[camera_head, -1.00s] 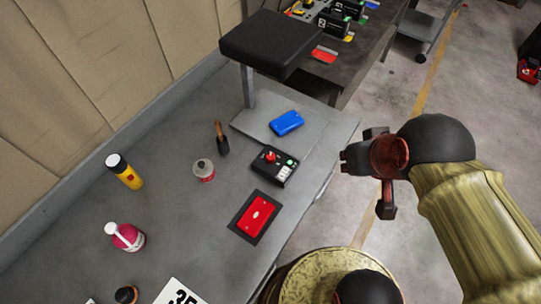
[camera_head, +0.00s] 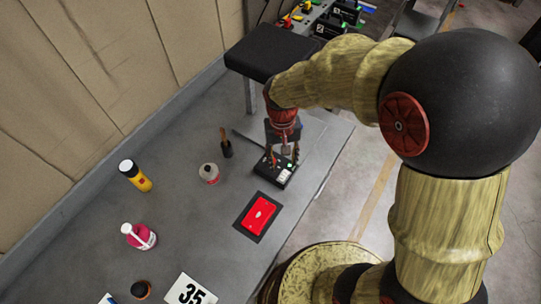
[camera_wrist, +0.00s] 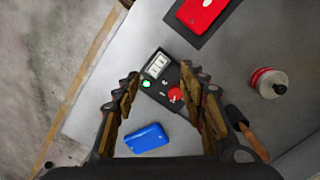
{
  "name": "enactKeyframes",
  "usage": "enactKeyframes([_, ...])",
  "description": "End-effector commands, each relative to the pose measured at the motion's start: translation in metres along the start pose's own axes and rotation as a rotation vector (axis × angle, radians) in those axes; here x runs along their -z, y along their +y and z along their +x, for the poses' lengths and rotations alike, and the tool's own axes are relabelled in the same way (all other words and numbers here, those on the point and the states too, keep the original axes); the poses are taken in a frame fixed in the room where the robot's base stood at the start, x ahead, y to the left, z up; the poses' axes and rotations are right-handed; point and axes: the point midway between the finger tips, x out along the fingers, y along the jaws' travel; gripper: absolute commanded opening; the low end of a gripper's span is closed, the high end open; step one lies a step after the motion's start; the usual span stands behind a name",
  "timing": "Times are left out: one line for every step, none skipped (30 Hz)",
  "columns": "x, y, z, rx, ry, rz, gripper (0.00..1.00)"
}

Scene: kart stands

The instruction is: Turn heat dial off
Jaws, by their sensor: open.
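The black control box (camera_head: 277,175) lies on the grey table and carries a red dial, a green button and a white panel. In the wrist view the box (camera_wrist: 165,98) shows between my fingers, with the red dial (camera_wrist: 175,94) near the right finger and the green button (camera_wrist: 146,83) near the left one. My gripper (camera_head: 282,150) is open and points down at the box from above. It also shows in the wrist view (camera_wrist: 166,100) with its fingers spread on both sides of the box. I cannot tell whether a finger touches the dial.
A blue case (camera_wrist: 147,138) lies beside the box. A red case on a black mat (camera_head: 258,215), a small can (camera_head: 209,173) and a brush (camera_head: 226,145) are near. A black raised platform (camera_head: 270,50) stands behind.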

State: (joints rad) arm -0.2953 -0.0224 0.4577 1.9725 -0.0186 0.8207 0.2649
Motion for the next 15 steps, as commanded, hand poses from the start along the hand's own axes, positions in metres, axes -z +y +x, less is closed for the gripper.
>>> enactKeyframes([0.009,-0.007,0.011,-0.006,-0.014,0.022,0.42])
enactKeyframes([0.015,-0.01,0.017,-0.008,-0.016,0.041,0.42])
enactKeyframes([0.024,-0.014,0.025,-0.01,-0.017,0.07,0.42])
enactKeyframes([0.031,-0.017,0.031,-0.011,-0.015,0.096,0.42])
enactKeyframes([0.039,-0.019,0.034,-0.01,-0.007,0.124,0.42])
enactKeyframes([0.051,-0.021,0.035,-0.004,0.011,0.164,0.42])
enactKeyframes([0.059,-0.023,0.032,0.002,0.028,0.192,0.42])
enactKeyframes([0.066,-0.025,0.028,0.008,0.043,0.218,0.42])
enactKeyframes([0.073,-0.026,0.024,0.015,0.059,0.249,0.42])
enactKeyframes([0.075,-0.027,0.023,0.018,0.065,0.269,0.42])
enactKeyframes([0.075,-0.027,0.023,0.019,0.067,0.287,0.42])
enactKeyframes([0.075,-0.027,0.023,0.021,0.069,0.306,0.42])
enactKeyframes([0.075,-0.027,0.024,0.022,0.07,0.319,0.42])
enactKeyframes([0.075,-0.027,0.024,0.022,0.07,0.327,0.42])
enactKeyframes([0.076,-0.027,0.026,0.023,0.07,0.336,0.42])
